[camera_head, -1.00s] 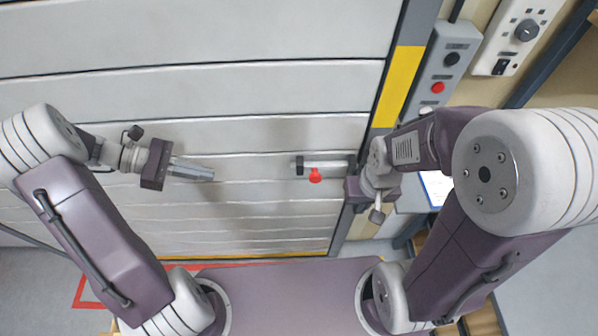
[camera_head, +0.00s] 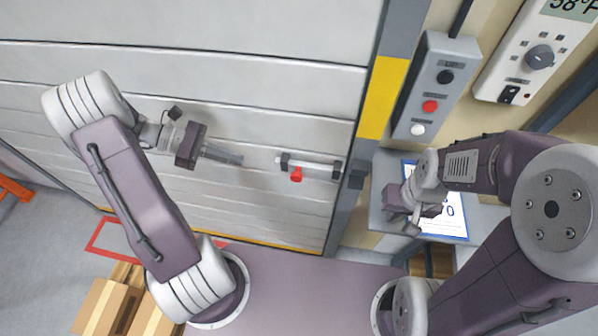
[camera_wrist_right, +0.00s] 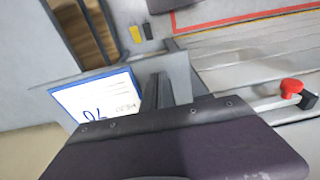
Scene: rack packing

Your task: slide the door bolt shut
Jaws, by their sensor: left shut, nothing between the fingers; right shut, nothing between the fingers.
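The door bolt (camera_head: 318,168) is a silver rod lying across dark brackets on the pale slatted door, with a red knob (camera_head: 296,174) near its left bracket. A dark keeper (camera_head: 357,173) sits on the door frame to its right. The red knob (camera_wrist_right: 291,87) also shows in the right wrist view, at the right edge. My left gripper (camera_head: 238,159) is shut and empty, left of the bolt and apart from it. My right gripper (camera_head: 412,229) is shut and empty, right of the door frame, near a blue-edged sheet. Its fingers (camera_wrist_right: 165,90) also show in the wrist view.
A grey control box (camera_head: 434,88) and a white thermostat panel (camera_head: 537,55) are on the wall at upper right. The blue-bordered sheet (camera_head: 448,217) lies on a grey shelf (camera_head: 383,190). Cardboard boxes (camera_head: 108,303) stand at lower left.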

